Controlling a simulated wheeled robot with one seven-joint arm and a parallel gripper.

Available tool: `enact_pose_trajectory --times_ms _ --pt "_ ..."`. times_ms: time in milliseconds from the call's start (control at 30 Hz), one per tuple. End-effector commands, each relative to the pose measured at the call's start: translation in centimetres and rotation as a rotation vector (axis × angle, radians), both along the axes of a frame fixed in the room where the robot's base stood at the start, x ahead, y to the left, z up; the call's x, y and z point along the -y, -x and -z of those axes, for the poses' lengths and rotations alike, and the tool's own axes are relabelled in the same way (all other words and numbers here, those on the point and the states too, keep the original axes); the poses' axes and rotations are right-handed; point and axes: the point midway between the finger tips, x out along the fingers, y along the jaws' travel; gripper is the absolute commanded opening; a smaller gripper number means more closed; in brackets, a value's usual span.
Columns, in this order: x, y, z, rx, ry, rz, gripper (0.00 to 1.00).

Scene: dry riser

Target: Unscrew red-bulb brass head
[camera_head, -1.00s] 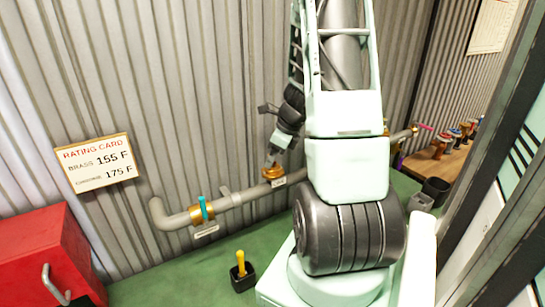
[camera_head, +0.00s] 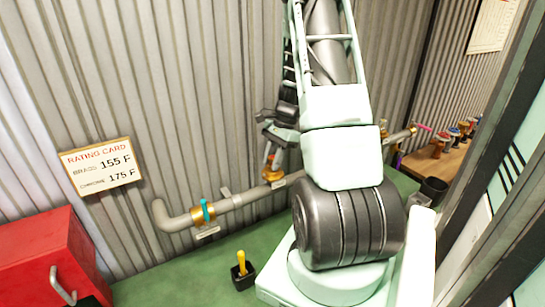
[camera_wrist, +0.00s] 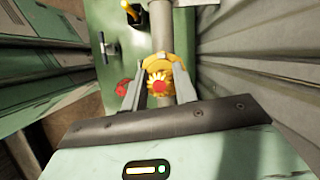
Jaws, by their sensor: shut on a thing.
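The brass head (camera_wrist: 159,86), with a red bulb at its centre, sits between the two fingers of my gripper (camera_wrist: 157,90) in the wrist view. My gripper is shut on it. In the head view, the head (camera_head: 270,160) shows as a small orange-brass piece just under my gripper (camera_head: 272,152), above a brass fitting (camera_head: 272,176) on the grey pipe (camera_head: 236,202). In the wrist view a brass collar (camera_wrist: 157,61) lies just beyond the head. I cannot tell whether the head is still joined to the fitting.
A brass valve with a teal handle (camera_head: 207,211) is on the pipe to the left. A black holder with a yellow handle (camera_head: 242,270) stands on the green floor. A rating card (camera_head: 100,166) hangs above a red box (camera_head: 50,258). Several heads (camera_head: 455,138) stand on the right-hand shelf.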

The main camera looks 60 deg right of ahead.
Motion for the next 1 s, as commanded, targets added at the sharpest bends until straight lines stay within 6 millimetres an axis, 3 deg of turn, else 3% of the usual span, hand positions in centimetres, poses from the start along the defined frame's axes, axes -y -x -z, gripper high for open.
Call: enact_pose_trajectory --times_ms 200,400,500,700,733,800,1000 --pt "0.04 -0.09 -0.15 0.001 0.002 -0.031 0.01" --pt "0.02 -0.16 -0.33 0.001 0.001 -0.387 0.01" --pt "0.03 -0.06 -0.20 0.001 0.000 -0.486 0.01" --pt "0.05 -0.04 -0.13 0.002 0.001 -0.496 0.01" --pt "0.05 -0.04 -0.13 0.002 0.001 -0.496 0.31" --pt "0.05 -0.05 -0.12 0.002 0.001 -0.495 0.49" --pt "0.03 -0.02 -0.09 0.001 0.000 -0.493 0.49"
